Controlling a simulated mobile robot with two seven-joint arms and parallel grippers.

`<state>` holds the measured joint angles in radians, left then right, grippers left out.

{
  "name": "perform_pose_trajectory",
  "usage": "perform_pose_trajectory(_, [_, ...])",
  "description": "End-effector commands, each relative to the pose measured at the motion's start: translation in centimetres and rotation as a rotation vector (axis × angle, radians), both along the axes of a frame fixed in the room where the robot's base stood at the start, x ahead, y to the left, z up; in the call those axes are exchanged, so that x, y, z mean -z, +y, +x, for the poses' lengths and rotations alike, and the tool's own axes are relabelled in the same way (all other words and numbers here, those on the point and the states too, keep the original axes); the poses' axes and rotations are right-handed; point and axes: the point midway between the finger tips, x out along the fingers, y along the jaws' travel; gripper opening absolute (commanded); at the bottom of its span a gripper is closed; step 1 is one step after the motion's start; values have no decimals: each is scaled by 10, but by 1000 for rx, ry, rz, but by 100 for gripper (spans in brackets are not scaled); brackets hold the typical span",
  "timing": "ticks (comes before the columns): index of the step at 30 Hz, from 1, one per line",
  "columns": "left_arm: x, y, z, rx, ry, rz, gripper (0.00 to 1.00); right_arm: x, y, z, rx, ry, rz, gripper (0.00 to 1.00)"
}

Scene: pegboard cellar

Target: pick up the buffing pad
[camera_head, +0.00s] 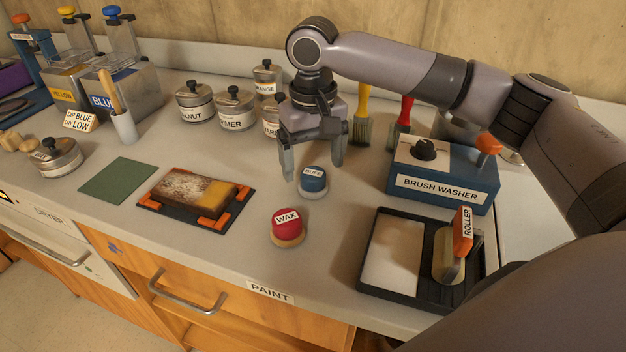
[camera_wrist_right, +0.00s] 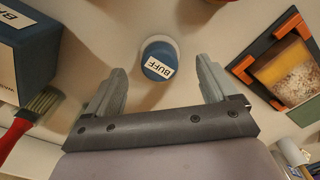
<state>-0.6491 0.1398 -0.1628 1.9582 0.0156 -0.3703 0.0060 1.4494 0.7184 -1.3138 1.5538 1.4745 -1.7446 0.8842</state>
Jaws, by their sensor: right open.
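The buffing pad (camera_head: 313,180) is a short round pad with a blue top labelled BUFF and a pale base. It stands upright on the counter near the middle. My right gripper (camera_head: 311,170) is open and empty, pointing down just above and behind the pad. In the right wrist view the pad (camera_wrist_right: 158,60) shows ahead of and between the two open fingers (camera_wrist_right: 163,82), not touching them. My left gripper is not in view.
A red WAX pad (camera_head: 287,226) stands in front of the buffing pad. The BRUSH WASHER box (camera_head: 443,187) and a black roller tray (camera_head: 366,283) are to the right. A wooden block in a holder (camera_head: 160,211) lies to the left. Labelled tins (camera_head: 236,108) stand behind.

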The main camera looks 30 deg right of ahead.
Motion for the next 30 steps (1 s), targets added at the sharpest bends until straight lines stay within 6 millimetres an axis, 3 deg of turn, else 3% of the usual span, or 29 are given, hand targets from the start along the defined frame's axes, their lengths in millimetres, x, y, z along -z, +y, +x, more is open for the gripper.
perform_pose_trajectory(6, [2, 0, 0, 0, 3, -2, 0, 32, -1, -1, -1, 3, -1, 87])
perform_pose_trajectory(15, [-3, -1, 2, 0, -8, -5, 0, 37, 0, 0, -1, 1, 0, 87])
perform_pose_trajectory(21, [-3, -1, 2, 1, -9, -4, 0, 37, 0, 0, -1, 1, 0, 27])
perform_pose_trajectory(30, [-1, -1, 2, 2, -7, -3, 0, 35, 0, 0, -1, 0, 0, 27])
